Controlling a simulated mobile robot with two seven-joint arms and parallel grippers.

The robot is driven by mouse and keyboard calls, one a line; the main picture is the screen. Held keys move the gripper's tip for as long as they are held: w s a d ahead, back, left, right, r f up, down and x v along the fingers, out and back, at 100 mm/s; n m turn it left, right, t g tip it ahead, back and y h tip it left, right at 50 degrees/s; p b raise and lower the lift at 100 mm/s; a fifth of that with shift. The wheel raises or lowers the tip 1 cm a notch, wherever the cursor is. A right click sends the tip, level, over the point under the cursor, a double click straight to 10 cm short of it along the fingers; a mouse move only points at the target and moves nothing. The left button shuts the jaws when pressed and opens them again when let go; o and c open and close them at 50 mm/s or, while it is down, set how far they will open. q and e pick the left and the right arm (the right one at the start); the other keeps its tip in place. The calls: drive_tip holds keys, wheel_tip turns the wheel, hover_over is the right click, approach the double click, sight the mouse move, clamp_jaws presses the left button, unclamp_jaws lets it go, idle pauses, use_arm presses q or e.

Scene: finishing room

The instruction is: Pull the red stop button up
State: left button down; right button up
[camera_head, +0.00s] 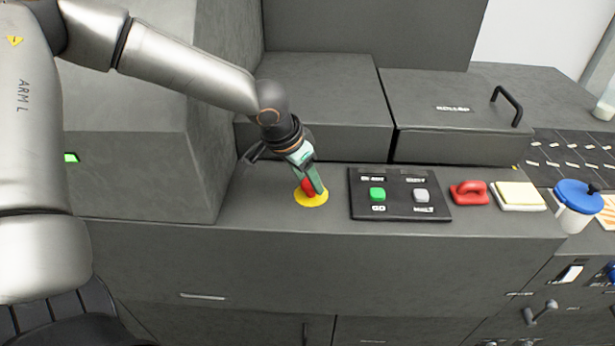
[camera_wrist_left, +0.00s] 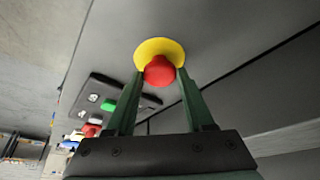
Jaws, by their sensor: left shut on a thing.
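The red stop button (camera_head: 308,188) stands on a round yellow plate (camera_head: 311,199) on the grey machine ledge, left of the black control panel. My left gripper (camera_head: 313,184) reaches down over it, its green fingers at the button. In the left wrist view the red button (camera_wrist_left: 158,71) sits between the two fingertips of my left gripper (camera_wrist_left: 160,76), with the yellow plate (camera_wrist_left: 157,48) just beyond. The gripper is shut on the button. Part of the button is hidden behind a finger in the head view. My right gripper is not in view.
The black panel (camera_head: 398,210) with a green button (camera_head: 377,194) and a grey button (camera_head: 421,195) lies right of the stop button. Farther right are a red handle-shaped item (camera_head: 469,193), a pale yellow block (camera_head: 520,196) and a blue-lidded cup (camera_head: 577,206). A grey housing rises at left.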

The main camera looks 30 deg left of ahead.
use_arm(q)
drive_tip(key=shift+r, duration=0.1)
drive_tip(key=shift+w+r, duration=0.1)
drive_tip(key=shift+r, duration=0.55)
drive_tip(key=shift+c, duration=1.3)
unclamp_jaws()
drive_tip(key=v, duration=1.2)
drive_tip(key=shift+s+r, duration=0.15)
drive_tip(key=shift+s, duration=0.1)
